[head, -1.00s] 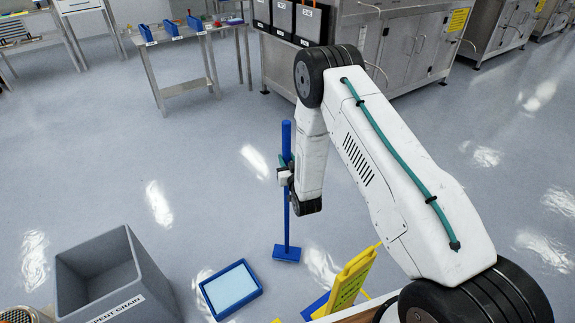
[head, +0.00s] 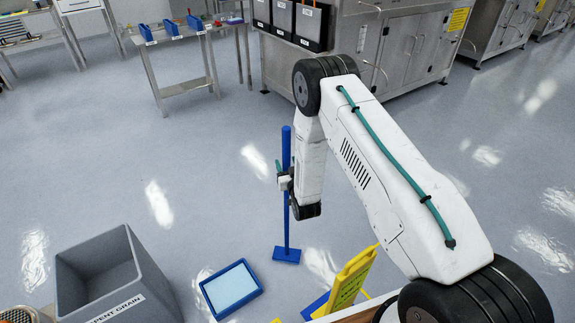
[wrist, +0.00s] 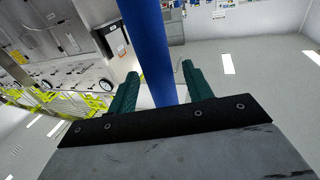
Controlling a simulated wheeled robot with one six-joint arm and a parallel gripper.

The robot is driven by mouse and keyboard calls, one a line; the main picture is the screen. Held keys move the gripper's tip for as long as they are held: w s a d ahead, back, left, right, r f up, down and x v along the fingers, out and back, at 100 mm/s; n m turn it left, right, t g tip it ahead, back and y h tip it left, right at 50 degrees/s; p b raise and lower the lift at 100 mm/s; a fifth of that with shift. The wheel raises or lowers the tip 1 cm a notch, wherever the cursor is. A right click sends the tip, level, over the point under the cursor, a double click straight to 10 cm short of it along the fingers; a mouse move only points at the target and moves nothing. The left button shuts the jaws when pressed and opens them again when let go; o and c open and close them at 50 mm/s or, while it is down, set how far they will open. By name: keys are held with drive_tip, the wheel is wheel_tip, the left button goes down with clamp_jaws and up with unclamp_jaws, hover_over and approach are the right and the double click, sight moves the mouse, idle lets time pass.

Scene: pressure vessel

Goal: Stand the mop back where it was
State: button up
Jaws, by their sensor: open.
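The blue mop (head: 286,225) stands upright on the floor, its flat blue head (head: 287,254) down, just right of the blue tray. My gripper (head: 282,178) is at the middle of the mop's handle. In the wrist view the blue handle (wrist: 150,50) passes between the two green fingers of my gripper (wrist: 157,85). The fingers are open, with a visible gap on the right side of the handle and a smaller one on the left. The far side of the handle is hidden.
A blue-rimmed tray (head: 207,287) with pale liquid lies on the floor left of the mop head. A grey spent grain bin (head: 150,285) stands at the lower left. A yellow floor sign (head: 352,283) is close on the right. Floor behind the mop is clear.

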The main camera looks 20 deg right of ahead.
drive_tip(key=s, duration=1.2)
drive_tip(key=g, duration=0.4)
approach(288, 142)
drive_tip(key=x, duration=0.4)
drive_tip(key=shift+w+f, duration=0.1)
drive_tip(key=shift+w, duration=0.25)
drive_tip(key=s+r+g, duration=0.4)
drive_tip(key=s+r, duration=0.1)
drive_tip(key=r, duration=0.6)
drive_tip(key=s+d+r+g, duration=0.1)
drive_tip(key=s+r+g, duration=0.1)
drive_tip(key=s+r, duration=0.5)
drive_tip(key=s+d+r+g, duration=0.1)
drive_tip(key=s+r+g, duration=0.25)
drive_tip(key=s, duration=0.65)
drive_tip(key=s+r+g, duration=0.1)
drive_tip(key=s+r, duration=0.1)
drive_tip(key=s, duration=0.8)
drive_tip(key=s+d+r+g, duration=0.1)
drive_tip(key=s+r+g, duration=0.1)
drive_tip(key=s, duration=0.8)
drive_tip(key=shift+s+r, duration=0.3)
drive_tip(key=shift+r, duration=0.4)
drive_tip(key=shift+g, duration=0.25)
